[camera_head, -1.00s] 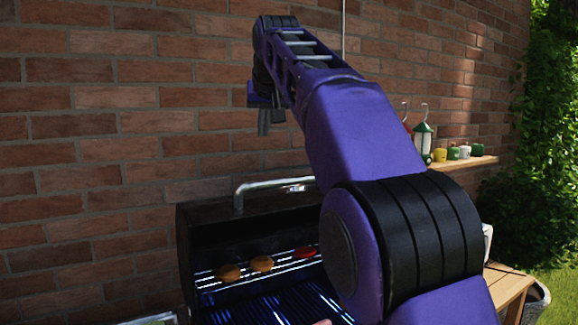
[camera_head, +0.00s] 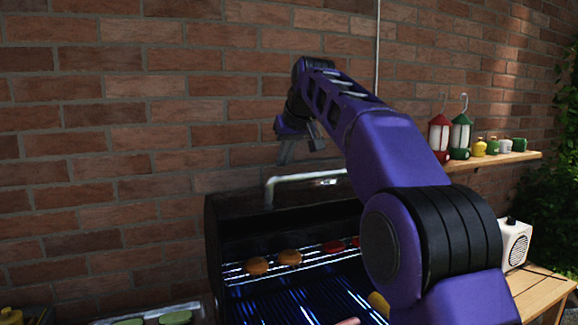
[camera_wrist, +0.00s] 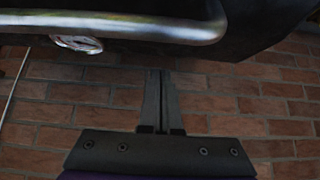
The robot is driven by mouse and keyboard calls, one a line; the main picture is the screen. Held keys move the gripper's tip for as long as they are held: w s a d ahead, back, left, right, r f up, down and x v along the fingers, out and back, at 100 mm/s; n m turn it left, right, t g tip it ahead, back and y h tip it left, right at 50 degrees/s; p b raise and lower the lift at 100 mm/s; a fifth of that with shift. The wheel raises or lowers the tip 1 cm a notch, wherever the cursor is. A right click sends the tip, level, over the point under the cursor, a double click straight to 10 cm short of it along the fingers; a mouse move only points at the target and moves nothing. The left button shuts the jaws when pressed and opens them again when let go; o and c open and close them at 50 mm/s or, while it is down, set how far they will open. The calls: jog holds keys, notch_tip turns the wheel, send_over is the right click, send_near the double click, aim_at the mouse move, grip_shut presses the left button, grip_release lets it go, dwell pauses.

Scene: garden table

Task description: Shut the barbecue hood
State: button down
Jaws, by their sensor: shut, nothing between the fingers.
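The barbecue hood (camera_head: 226,214) is black and stands open, tilted back against the brick wall. Its silver bar handle (camera_head: 276,186) runs along the top edge of the hood. My gripper (camera_head: 301,158) is above and just behind the handle, close to the wall. In the wrist view the gripper (camera_wrist: 162,74) has its fingers together and empty. The handle (camera_wrist: 150,30) crosses the top of that view, apart from the fingertips, with the dark hood (camera_wrist: 255,35) beyond it. My arm hides the right part of the hood and grill.
Food lies on the warming rack, including a bun (camera_head: 257,266). The lit grill grate (camera_head: 290,305) is below. A wooden shelf (camera_head: 500,160) with lanterns (camera_head: 460,135) and jars is on the right wall. A white radio (camera_head: 514,243) stands on a wooden side table (camera_head: 540,290).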

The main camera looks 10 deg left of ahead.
aim_at(289, 174)
jog(key=shift+s+d+r, duration=0.1)
jog(key=shift+s+d, duration=0.2)
jog(key=shift+s, duration=0.15)
jog(key=shift+s+d+f+b, duration=0.25)
jog(key=shift+s+f+b, duration=0.1)
jog(key=shift+f, duration=0.15)
jog(key=shift+s+d+f, duration=0.15)
jog(key=shift+s+d, duration=0.25)
jog(key=shift+s, duration=0.2)
jog(key=shift+b, duration=0.4)
